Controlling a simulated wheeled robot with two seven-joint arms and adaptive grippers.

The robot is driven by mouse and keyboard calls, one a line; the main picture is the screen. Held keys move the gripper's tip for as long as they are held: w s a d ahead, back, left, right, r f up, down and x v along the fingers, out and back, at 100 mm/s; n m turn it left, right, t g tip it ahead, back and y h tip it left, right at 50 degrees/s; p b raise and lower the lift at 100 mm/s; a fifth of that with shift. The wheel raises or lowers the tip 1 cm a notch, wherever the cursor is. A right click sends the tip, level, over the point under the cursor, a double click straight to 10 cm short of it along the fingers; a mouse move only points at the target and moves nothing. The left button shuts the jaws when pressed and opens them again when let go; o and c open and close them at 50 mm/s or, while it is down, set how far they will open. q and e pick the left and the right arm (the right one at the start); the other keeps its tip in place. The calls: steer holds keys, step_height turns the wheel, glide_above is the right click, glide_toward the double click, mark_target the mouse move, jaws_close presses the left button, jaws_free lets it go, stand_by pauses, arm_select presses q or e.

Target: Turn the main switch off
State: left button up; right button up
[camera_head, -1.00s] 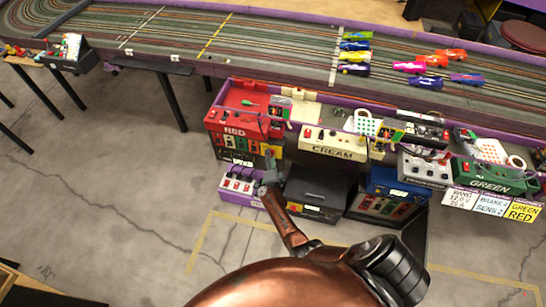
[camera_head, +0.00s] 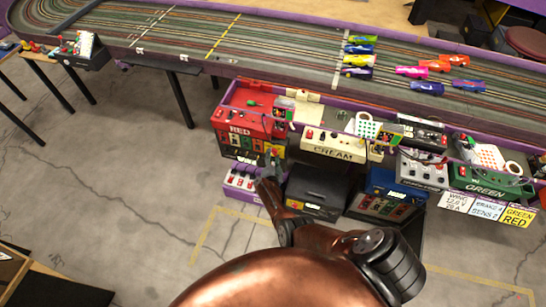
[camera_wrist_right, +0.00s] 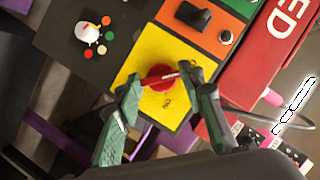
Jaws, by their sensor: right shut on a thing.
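The main switch is a red rotary knob (camera_wrist_right: 158,82) on a square yellow plate (camera_wrist_right: 150,52), on the front of the box marked RED (camera_head: 232,128). My right gripper (camera_wrist_right: 160,78) has its green fingertips at the two ends of the knob's red bar and is shut on it. The bar lies nearly level in the wrist view, slightly raised at its right end. In the head view my right gripper (camera_head: 273,158) is at the lower right of the red box and hides most of the knob. My left gripper is not in view.
Beside the yellow plate are a white knob (camera_wrist_right: 87,32) with coloured dots and black switches on orange and green panels. A power strip (camera_head: 243,180) and a black case (camera_head: 317,188) stand below. The track (camera_head: 290,55) with several cars runs above. The floor at left is open.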

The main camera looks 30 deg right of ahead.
steer(key=o, duration=1.2)
steer(key=shift+c, duration=0.2)
